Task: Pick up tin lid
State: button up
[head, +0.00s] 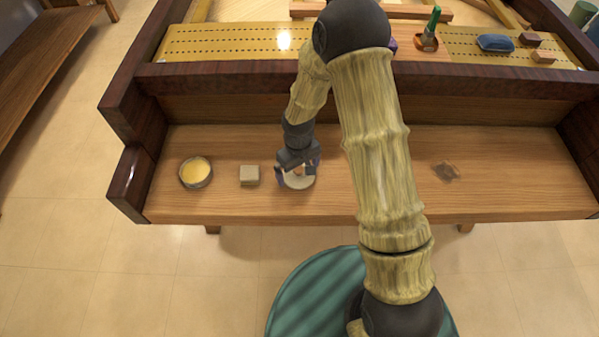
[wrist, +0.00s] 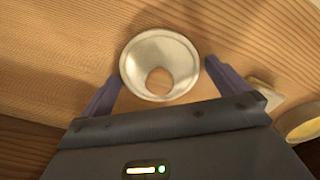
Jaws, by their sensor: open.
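The tin lid (wrist: 137,66) is a round, pale silvery disc with a brown round spot or opening off its centre. It lies on the wooden ledge. In the wrist view it sits between the two dark purple fingers of my gripper (wrist: 161,72), with a gap to each. In the head view the lid (head: 297,184) is partly hidden under my gripper (head: 297,172). My gripper is open, points down at the lid and holds nothing. Whether the fingertips are level with the lid is unclear.
A small beige block (head: 249,175) lies just left of the lid. A round tin with yellow contents (head: 195,172) is farther left. A dark small object (head: 446,172) lies at right. The raised board (head: 215,42) behind the ledge (head: 390,205) carries several small items. The ledge's front edge is close.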

aim_at(299, 168)
jog(key=shift+c, duration=0.2)
jog(key=c, duration=0.7)
notch_tip(299, 168, up, 10)
jog(key=shift+r+p, duration=0.1)
jog(key=shift+p, duration=0.35)
jog(key=shift+d, duration=0.1)
jog(key=w+d+f+m, duration=0.1)
jog(key=d+f+m, duration=0.1)
jog(key=d, duration=0.2)
jog(key=w+d+f+m, duration=0.1)
jog(key=d+m, duration=0.1)
jog(key=d, duration=0.3)
jog(key=w+d+f+m, duration=0.2)
jog(key=d, duration=0.2)
jog(key=shift+d+f, duration=0.35)
